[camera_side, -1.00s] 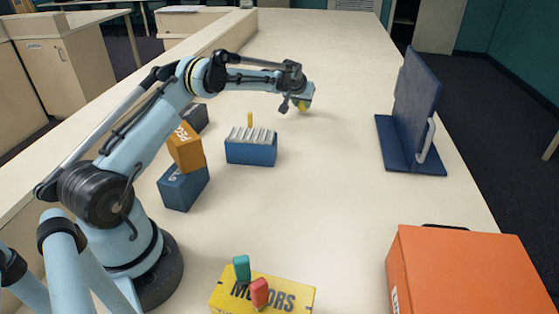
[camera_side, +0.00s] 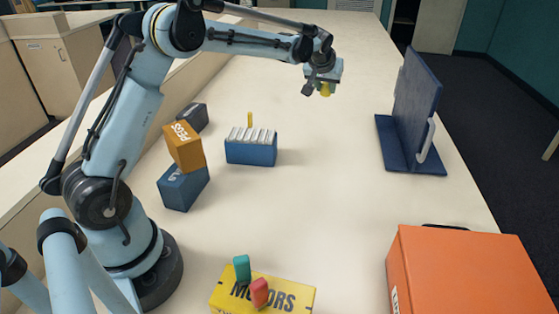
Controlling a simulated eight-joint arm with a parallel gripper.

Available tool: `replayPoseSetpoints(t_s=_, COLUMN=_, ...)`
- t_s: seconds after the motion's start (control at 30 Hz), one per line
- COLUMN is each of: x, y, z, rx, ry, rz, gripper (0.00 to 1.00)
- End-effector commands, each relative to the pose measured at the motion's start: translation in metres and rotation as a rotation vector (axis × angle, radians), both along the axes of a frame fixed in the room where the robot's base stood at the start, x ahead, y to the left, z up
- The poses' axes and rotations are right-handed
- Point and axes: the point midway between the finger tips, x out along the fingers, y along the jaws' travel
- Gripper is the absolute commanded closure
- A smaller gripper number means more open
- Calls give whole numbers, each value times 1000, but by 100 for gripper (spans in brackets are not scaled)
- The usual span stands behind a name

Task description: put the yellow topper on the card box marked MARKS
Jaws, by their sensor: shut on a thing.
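My gripper (camera_side: 318,86) is shut on the yellow topper (camera_side: 326,90) and holds it up in the air above the table, to the right of and beyond the card box. Only the lower part of the topper shows below the jaws. The card box (camera_side: 250,154) is blue and open-topped, with a row of white cards in it. No MARKS lettering can be read on the side I see. A thin yellow upright piece (camera_side: 250,119) stands at the back of the cards; I cannot tell whether it is fixed to the box.
An orange PEGS box (camera_side: 184,147) sits tilted on a blue box (camera_side: 183,188), with a dark box (camera_side: 193,117) behind. A yellow MOTORS box (camera_side: 285,290) bears teal and red pieces. A navy stand (camera_side: 413,110) and orange case (camera_side: 470,270) are at right. Mid-table is clear.

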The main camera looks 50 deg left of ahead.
Motion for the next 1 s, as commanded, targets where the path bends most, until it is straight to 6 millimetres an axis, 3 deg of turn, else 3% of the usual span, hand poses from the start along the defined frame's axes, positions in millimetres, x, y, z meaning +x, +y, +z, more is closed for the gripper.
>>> replayPoseSetpoints(t_s=0.2, x=-37, y=-25, z=34, rx=-14, ry=15, rz=-4, gripper=100)
replayPoseSetpoints(t_s=0.5, x=-100, y=-57, z=67, rx=-35, ry=36, rz=-5, gripper=100)
replayPoseSetpoints(t_s=0.73, x=-153, y=-79, z=79, rx=-49, ry=51, rz=-6, gripper=100)
replayPoseSetpoints(t_s=1.0, x=-215, y=-98, z=78, rx=-64, ry=70, rz=-6, gripper=100)
